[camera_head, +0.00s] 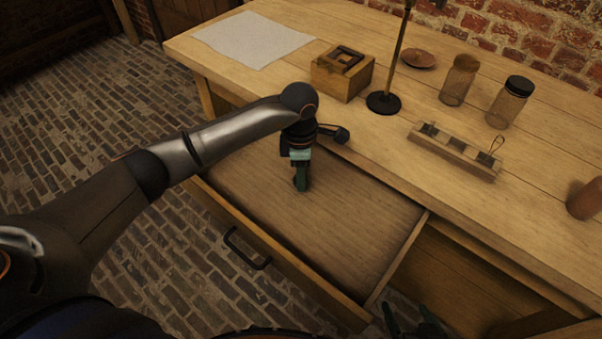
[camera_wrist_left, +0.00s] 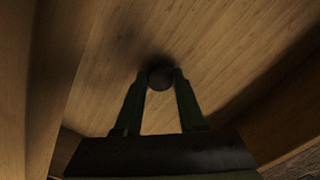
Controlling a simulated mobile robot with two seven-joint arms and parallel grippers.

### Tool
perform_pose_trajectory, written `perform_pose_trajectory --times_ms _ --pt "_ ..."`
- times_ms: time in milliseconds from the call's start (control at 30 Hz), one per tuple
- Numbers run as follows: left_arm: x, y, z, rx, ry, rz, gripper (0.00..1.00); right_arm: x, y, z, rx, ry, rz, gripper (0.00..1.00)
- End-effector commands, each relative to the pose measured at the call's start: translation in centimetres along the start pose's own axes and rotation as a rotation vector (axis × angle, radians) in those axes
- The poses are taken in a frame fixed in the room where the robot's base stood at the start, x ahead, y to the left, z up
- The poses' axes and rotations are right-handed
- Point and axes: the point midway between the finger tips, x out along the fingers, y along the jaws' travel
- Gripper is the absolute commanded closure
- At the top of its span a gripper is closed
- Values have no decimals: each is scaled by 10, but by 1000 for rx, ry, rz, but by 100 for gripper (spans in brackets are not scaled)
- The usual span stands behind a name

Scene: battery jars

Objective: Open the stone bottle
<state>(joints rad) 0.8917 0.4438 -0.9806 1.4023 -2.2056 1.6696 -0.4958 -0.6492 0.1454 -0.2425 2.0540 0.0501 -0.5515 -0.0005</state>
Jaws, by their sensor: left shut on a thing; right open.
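My left gripper (camera_head: 301,184) points down into the open drawer (camera_head: 368,222). In the left wrist view the left gripper (camera_wrist_left: 160,84) is shut on a small dark round object (camera_wrist_left: 160,77), held between the fingertips over the drawer's wooden floor. The fingers hide this object in the head view. A reddish-brown rounded vessel (camera_head: 585,200) stands at the right edge of the tabletop; I cannot tell if it is the stone bottle. My right gripper (camera_head: 411,318) is open and empty at the bottom of the head view, in front of the desk.
The desk (camera_head: 400,150) holds a wooden box (camera_head: 334,82), a dark stand base (camera_head: 383,104), two glass jars (camera_head: 459,82) (camera_head: 508,104), a small dish (camera_head: 418,58), a wooden rack (camera_head: 455,155) and a paper sheet (camera_head: 252,39). The drawer front has a dark handle (camera_head: 246,254).

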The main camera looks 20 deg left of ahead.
Motion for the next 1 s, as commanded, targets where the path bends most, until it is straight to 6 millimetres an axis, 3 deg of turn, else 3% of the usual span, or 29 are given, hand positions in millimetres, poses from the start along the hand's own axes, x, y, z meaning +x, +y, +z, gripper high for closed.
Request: perform_pose_trajectory --times_ms 67,100,333,733,1000 --pt "4 0 0 0 1 0 100 2 1 2 0 1 1 11" --pt "3 0 0 0 0 1 59 1 1 2 0 1 1 11" --pt "3 0 0 0 1 0 33 1 1 2 0 -1 2 11" --pt "-8 1 0 0 0 2 31 -2 1 0 0 -3 3 11" --pt "-64 1 0 1 -1 5 31 -4 0 1 1 -14 1 11"
